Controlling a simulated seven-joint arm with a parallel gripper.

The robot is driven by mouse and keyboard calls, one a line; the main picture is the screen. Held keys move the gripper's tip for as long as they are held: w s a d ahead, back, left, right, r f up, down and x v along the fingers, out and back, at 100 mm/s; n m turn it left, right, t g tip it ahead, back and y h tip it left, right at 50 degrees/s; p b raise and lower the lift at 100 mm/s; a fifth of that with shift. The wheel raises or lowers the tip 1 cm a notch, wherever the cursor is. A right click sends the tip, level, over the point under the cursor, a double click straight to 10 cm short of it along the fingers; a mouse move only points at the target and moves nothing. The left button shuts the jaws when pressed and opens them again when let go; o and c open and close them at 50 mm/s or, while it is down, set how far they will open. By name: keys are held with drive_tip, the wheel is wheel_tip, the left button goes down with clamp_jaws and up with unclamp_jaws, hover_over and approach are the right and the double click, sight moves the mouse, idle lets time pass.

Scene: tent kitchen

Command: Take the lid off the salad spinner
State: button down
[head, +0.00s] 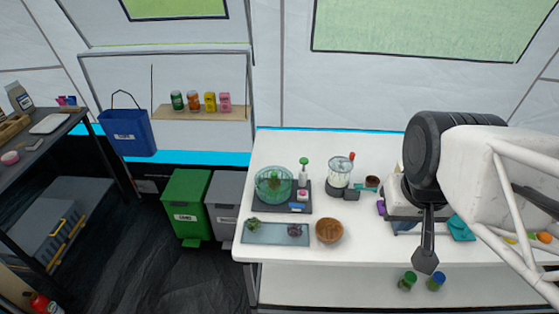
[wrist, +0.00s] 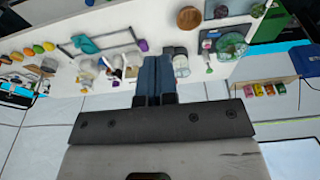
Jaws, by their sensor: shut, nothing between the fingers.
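A round, see-through green vessel (head: 274,185), which looks like the salad spinner, stands at the left part of the white counter. Something green shows through it; whether its lid is a separate piece is too small to tell. It also shows in the wrist view (wrist: 232,46) at the upper right. My gripper (head: 426,262) is shut and empty, pointing down near the counter's front edge, well to the right of the green vessel and apart from it. Its fingers (wrist: 155,78) show side by side in the wrist view.
A clear jar-like appliance (head: 340,172) stands farther right. A wooden bowl (head: 329,231) and a grey-blue tray (head: 262,236) lie in front.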

drive_tip(key=c, duration=0.9)
unclamp_jaws()
drive_tip(key=shift+w, duration=0.1)
drive_tip(key=w+a+f+n, duration=0.1)
drive_tip(key=w+a+n, duration=0.2)
drive_tip(key=w, duration=0.4)
drive_tip(key=w+a+f+n+g+y, duration=0.1)
drive_tip(key=w+a+n, duration=0.2)
drive_tip(key=w, duration=0.4)
drive_tip(key=w+a+f+n, duration=0.1)
drive_tip(key=w+a+n, duration=0.1)
drive_tip(key=w+a, duration=0.35)
drive_tip(key=w+a+f+n, duration=0.2)
drive_tip(key=w+a+f, duration=0.2)
drive_tip(key=w, duration=0.2)
drive_tip(key=w+a+f+n+g, duration=0.1)
drive_tip(key=w+a+f+n, duration=0.2)
drive_tip(key=w+a+f, duration=0.1)
drive_tip(key=w+a+f+n, duration=0.3)
drive_tip(key=w+a+f, duration=0.1)
drive_tip(key=w+f, duration=0.2)
drive_tip(key=shift+w+f+y, duration=0.15)
drive_tip(key=shift+w+y, duration=0.15)
drive_tip(key=shift+w, duration=0.55)
